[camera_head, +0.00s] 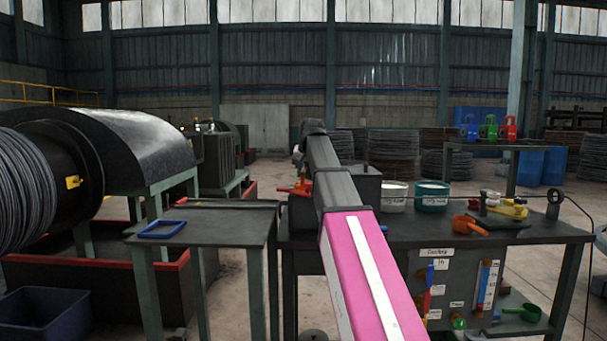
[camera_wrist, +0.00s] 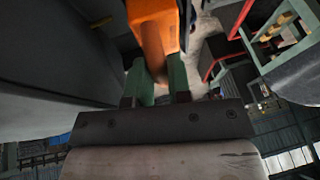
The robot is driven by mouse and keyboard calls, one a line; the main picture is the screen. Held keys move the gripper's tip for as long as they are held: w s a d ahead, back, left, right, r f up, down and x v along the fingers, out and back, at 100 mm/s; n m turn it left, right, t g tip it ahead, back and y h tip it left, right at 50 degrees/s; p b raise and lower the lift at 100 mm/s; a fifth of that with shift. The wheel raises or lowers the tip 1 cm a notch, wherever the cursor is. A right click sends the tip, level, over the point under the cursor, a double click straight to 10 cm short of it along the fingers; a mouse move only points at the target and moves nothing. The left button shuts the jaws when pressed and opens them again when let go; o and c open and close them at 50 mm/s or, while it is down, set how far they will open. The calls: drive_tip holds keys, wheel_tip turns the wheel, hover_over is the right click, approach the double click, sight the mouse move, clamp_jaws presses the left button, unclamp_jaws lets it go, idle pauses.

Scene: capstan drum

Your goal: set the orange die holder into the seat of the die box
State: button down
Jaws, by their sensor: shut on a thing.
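In the wrist view my gripper (camera_wrist: 157,82) has its green fingers closed on the round stem of the orange die holder (camera_wrist: 152,22), whose blocky body extends beyond the fingertips. In the head view my arm reaches over the bench, and the gripper end lies beyond it, small and partly hidden. An orange-red shape (camera_head: 298,188) shows just left of the arm there; I cannot tell if it is the holder. A dark box (camera_head: 366,190) stands behind the arm on the bench and may be the die box. Its seat is not visible.
The dark bench (camera_head: 460,236) carries a white can (camera_head: 394,197), a teal can (camera_head: 432,197), an orange scoop (camera_head: 468,225) and a yellow tool (camera_head: 512,208). A lower side table (camera_head: 205,225) at left holds a blue frame (camera_head: 162,229). The large drum (camera_head: 35,185) stands far left.

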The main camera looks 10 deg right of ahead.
drive_tip(key=shift+f, duration=0.9)
idle(0.9)
drive_tip(key=shift+c, duration=2.4)
unclamp_jaws()
drive_tip(key=shift+r, duration=4.5)
